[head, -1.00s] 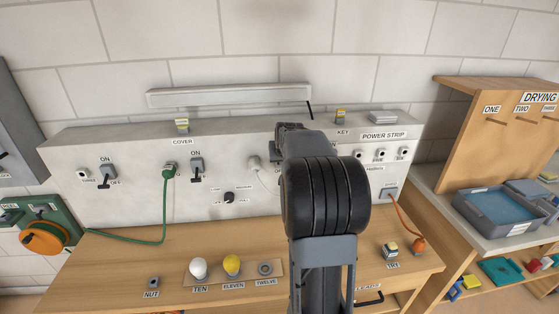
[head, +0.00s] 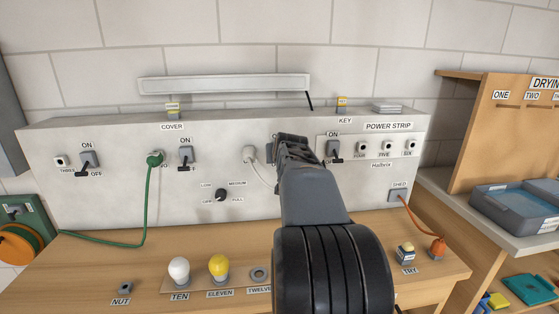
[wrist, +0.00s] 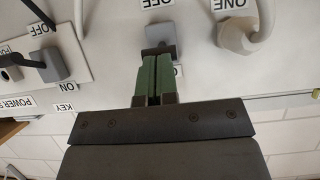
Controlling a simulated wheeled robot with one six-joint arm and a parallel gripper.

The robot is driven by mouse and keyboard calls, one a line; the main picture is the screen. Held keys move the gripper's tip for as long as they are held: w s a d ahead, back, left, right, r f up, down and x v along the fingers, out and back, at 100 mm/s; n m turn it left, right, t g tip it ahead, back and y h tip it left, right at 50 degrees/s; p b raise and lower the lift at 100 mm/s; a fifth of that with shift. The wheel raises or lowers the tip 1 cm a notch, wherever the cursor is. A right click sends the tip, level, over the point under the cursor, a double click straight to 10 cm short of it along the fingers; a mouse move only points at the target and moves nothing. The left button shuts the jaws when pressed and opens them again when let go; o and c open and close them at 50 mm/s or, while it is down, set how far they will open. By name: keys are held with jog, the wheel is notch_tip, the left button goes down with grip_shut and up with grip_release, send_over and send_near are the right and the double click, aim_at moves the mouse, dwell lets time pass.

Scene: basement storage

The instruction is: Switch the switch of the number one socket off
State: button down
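My gripper (head: 284,142) reaches up to the panel just right of the number one socket, which has a white plug (head: 249,154) in it. In the wrist view, upside down, my gripper's two green fingers (wrist: 153,62) are together, with nothing seen between them. Their tips are at the grey switch (wrist: 164,36) beside the white plug (wrist: 238,36) labelled ONE. The switch's dark lever is partly covered by the tips; contact and its exact position cannot be told. An OFF label shows past the switch; another label is half hidden behind the fingers. My arm hides this switch in the head view.
The power strip switch (head: 334,150) is close on the right, with a KEY label above. Another switch (head: 186,157) and a green plug (head: 155,159) are to the left. A yellow bulb (head: 218,266) and white bulb (head: 179,269) stand on the bench below.

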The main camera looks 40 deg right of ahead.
jog(key=shift+s+a+f+t+h+b, duration=0.1)
jog(key=shift+f+t+h+b, duration=0.75)
jog(key=shift+b, duration=2.75)
jog(key=shift+f+t+b, duration=0.35)
jog(key=shift+b, duration=0.3)
jog(key=shift+f+b, duration=0.35)
jog(key=shift+b, duration=1.05)
jog(key=r+p+v, duration=0.2)
jog(key=v, duration=1.1)
jog(key=shift+w, duration=0.2)
